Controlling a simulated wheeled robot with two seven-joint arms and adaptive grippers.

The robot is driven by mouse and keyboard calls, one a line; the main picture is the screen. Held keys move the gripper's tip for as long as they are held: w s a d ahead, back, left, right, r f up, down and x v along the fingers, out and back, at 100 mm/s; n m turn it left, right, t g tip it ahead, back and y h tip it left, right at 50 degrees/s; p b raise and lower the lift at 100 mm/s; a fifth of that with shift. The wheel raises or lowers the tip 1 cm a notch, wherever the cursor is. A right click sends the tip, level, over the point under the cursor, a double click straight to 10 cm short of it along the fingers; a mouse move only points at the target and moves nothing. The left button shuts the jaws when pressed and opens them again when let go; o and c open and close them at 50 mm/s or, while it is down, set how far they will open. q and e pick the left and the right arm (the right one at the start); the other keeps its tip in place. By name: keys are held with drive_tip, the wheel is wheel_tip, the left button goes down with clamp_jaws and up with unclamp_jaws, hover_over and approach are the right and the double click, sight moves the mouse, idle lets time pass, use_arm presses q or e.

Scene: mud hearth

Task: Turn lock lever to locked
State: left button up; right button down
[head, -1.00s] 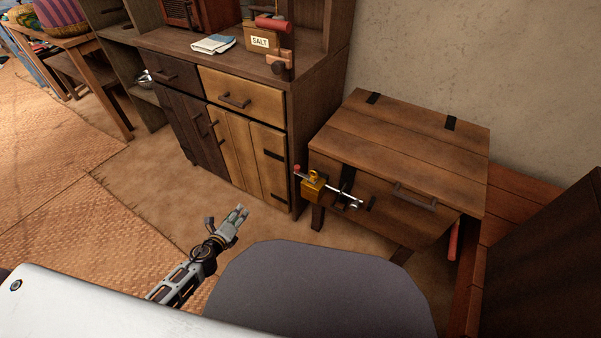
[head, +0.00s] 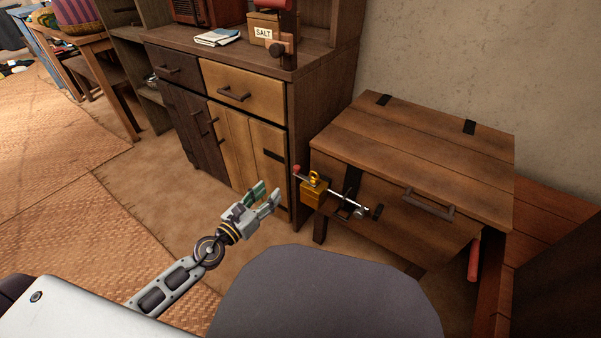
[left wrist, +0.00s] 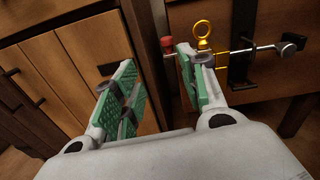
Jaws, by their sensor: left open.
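The lock on the front of the wooden chest (head: 400,145) has a brass block (head: 313,193) with a ring on top. A silver rod runs through it, with a red knob (head: 296,169) at its left end. The red knob (left wrist: 167,43) and brass ring (left wrist: 202,32) also show in the left wrist view, beyond the right finger. My left gripper (head: 266,196) is open and empty, left of the lock and apart from it in the head view. In the left wrist view its green-padded fingers (left wrist: 158,78) are spread. My right gripper is not in view.
A wooden cabinet (head: 240,140) with drawers and doors stands left of the chest. A salt box (head: 266,30) and a folded cloth (head: 218,37) lie on it. A chest handle (head: 428,203) is right of the lock. A reddish bench (head: 545,235) is at the right.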

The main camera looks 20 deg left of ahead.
sight(295, 170)
use_arm(q)
drive_tip(key=shift+s+d+r+m+h, duration=0.1)
drive_tip(key=shift+d+r+m+h, duration=0.2)
drive_tip(key=shift+d+r+m, duration=0.25)
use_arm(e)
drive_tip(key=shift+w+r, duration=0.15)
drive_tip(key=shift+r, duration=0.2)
use_arm(q)
drive_tip(key=shift+w+f, duration=0.1)
drive_tip(key=shift+w, duration=0.1)
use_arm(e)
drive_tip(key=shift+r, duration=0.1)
